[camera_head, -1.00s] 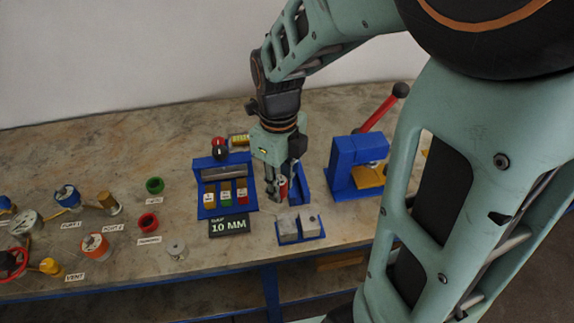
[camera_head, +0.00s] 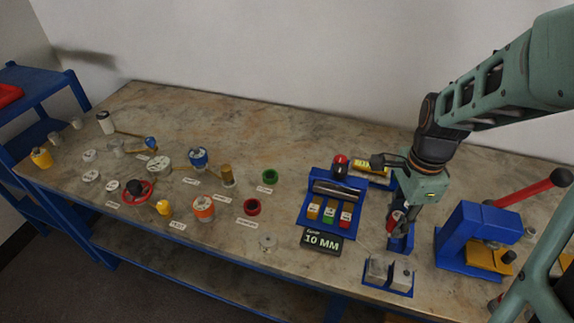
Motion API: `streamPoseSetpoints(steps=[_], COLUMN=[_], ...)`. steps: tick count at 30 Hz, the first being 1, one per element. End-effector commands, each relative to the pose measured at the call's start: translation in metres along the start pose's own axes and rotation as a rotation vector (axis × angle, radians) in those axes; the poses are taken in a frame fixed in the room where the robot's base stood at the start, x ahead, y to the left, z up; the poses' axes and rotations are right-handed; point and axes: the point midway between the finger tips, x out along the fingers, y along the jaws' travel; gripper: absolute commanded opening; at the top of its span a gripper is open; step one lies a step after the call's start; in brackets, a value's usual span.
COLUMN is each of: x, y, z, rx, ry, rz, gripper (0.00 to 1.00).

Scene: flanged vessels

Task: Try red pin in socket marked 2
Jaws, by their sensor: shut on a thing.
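My gripper (camera_head: 398,226) points down at the right of the bench, with a small red piece (camera_head: 395,217) between its fingers, which looks like the red pin. It is over or in front of a narrow blue holder (camera_head: 403,243); I cannot tell if the pin touches it. Two grey blocks (camera_head: 377,269) stand in a blue tray (camera_head: 388,290) just in front of the gripper. The right one (camera_head: 402,276) has a small dark spot on top. No number 2 is readable on either block, so I cannot tell which socket is marked 2.
A blue press (camera_head: 464,232) with a red lever stands close on the right. Flanged vessels, rings and labels cover the left bench.

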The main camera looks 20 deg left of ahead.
Motion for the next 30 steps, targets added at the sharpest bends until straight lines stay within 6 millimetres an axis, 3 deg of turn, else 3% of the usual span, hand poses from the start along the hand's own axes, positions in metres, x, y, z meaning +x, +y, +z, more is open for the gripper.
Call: streamPoseSetpoints(steps=[12,18,24,30], x=[0.028,0.039,0.044,0.045], y=[-0.02,-0.026,-0.029,-0.029], z=[-0.039,-0.054,-0.061,-0.062], rx=[-0.735,-1.023,-1.165,-1.191], ry=[0.004,0.006,0.008,0.008], rz=[0.003,0.006,0.007,0.007], gripper=[0.0,0.0,0.0,0.0])
